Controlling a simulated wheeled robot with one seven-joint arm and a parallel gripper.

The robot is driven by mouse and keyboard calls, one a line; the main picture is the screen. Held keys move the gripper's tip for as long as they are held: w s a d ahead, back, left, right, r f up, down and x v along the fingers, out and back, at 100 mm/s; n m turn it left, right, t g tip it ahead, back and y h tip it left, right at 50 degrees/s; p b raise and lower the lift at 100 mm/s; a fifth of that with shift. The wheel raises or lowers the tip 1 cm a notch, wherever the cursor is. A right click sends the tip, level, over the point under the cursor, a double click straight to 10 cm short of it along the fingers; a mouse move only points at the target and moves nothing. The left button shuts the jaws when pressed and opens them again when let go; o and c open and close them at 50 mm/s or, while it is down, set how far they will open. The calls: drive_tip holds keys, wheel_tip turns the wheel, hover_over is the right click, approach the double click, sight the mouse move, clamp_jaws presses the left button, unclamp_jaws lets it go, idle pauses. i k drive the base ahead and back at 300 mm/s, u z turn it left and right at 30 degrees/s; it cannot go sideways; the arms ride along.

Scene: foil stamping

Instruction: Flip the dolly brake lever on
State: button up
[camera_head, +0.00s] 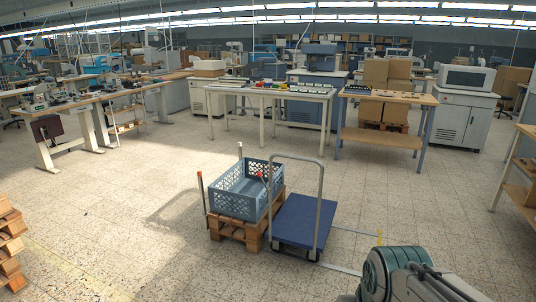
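The dolly is a flat cart with a blue deck (303,222) and a tall bent metal handle. It stands on the tile floor in the middle of the head view, with small dark wheels under its front edge. A thin, tilted rod with a red tip (262,175) rises between the dolly and the blue crate; it may be the brake lever, but its foot and its setting cannot be made out. Part of my arm shows at the lower right, apart from the dolly. My gripper's fingers are not visible.
A blue-grey perforated crate (240,191) sits on a wooden pallet (233,230) close left of the dolly. A red-topped post (202,190) stands at its left. Stacked pallets (10,245) are at the left edge. Workbenches (390,97) line the back. Open floor lies in front.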

sight(259, 173)
drive_tip(key=u, duration=0.3)
drive_tip(key=i, duration=1.05)
drive_tip(key=u, duration=0.5)
drive_tip(key=i, duration=2.05)
drive_tip(key=z, duration=0.6)
drive_tip(key=i, duration=0.6)
drive_tip(key=z, duration=0.3)
